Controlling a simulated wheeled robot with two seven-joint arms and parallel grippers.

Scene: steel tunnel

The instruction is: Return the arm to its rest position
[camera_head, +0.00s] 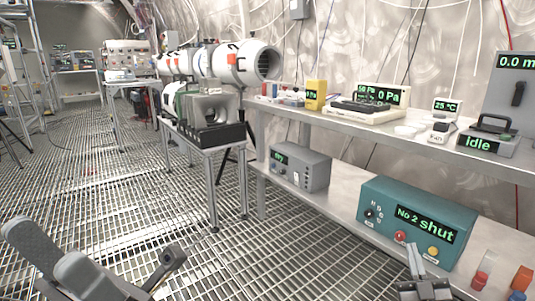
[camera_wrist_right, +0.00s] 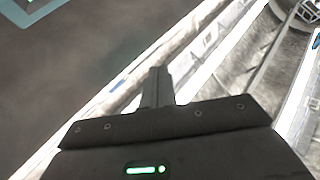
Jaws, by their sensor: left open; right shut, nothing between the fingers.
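My right gripper (camera_head: 413,258) is at the bottom right of the head view, in front of the teal box. Its fingers are together and hold nothing. In the right wrist view the shut fingers (camera_wrist_right: 157,86) point up the picture, above a dark, blurred surface and a bright edge. My left gripper (camera_head: 122,264) is at the bottom left of the head view, over the grating floor. It is open, and it is partly cut off by the picture's lower edge. Nothing shows in it.
The teal box (camera_head: 425,222), reading "No 2 shut", and a grey box (camera_head: 300,168) stand on the lower shelf. Small red and orange-capped items (camera_head: 481,281) are at the lower right. The upper shelf (camera_head: 400,142) carries instruments. Grating floor (camera_head: 110,205) lies open at left.

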